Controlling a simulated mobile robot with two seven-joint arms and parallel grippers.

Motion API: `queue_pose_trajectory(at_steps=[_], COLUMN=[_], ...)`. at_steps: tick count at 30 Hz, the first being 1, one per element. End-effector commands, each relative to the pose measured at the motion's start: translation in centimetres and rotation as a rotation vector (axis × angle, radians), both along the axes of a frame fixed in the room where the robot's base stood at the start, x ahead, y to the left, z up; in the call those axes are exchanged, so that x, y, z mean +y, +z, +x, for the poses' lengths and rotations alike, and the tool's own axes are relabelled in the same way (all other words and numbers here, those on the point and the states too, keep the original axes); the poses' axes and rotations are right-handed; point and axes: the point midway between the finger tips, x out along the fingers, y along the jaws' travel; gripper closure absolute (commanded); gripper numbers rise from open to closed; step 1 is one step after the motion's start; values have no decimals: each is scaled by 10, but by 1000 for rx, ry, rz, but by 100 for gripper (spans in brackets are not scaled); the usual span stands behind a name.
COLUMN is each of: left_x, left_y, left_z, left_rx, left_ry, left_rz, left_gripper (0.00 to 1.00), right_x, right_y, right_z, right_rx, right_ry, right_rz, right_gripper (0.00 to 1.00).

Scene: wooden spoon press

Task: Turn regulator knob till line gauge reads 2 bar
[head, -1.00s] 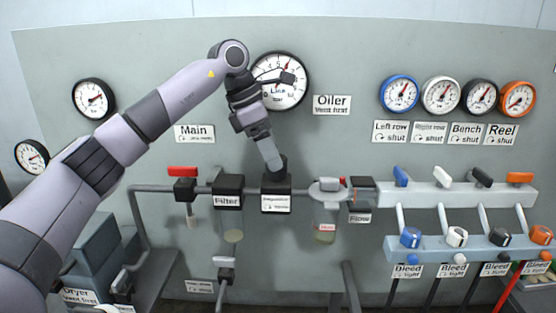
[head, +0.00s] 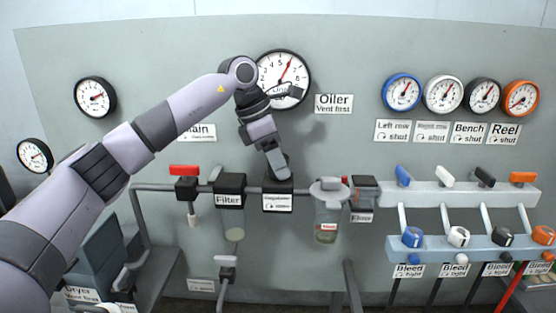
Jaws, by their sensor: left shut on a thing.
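The regulator (head: 278,201) is a dark block with a white label in the pipe row on the panel. My left gripper (head: 279,170) points down onto its top and is shut on the regulator knob, which the fingers hide. The line gauge (head: 297,71) is a large white round dial above it. Its red needle points up and slightly right, near the 5 to 6 marks. My right gripper is not in view.
A filter (head: 229,198) stands just left of the regulator, and an oiler bowl (head: 327,215) just right. A red-handled valve (head: 185,171) is further left. Coloured levers and bleed knobs (head: 458,237) fill the right side.

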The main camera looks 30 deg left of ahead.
Motion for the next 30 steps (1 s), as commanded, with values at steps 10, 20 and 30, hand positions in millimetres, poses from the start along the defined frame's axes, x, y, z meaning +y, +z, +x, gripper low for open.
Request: queue_pose_trajectory(at_steps=[10, 20, 30], left_x=[0, -1, -1], left_y=[1, 1, 1], left_z=[0, 0, 0], left_rx=[-1, -3, -4], left_ry=[177, 479, 804], left_rz=[0, 0, 0], left_gripper=[79, 79, 79], right_x=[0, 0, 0], right_y=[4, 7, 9], right_z=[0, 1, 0], right_rx=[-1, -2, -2], right_ry=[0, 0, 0], right_rz=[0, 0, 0], right_gripper=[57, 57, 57])
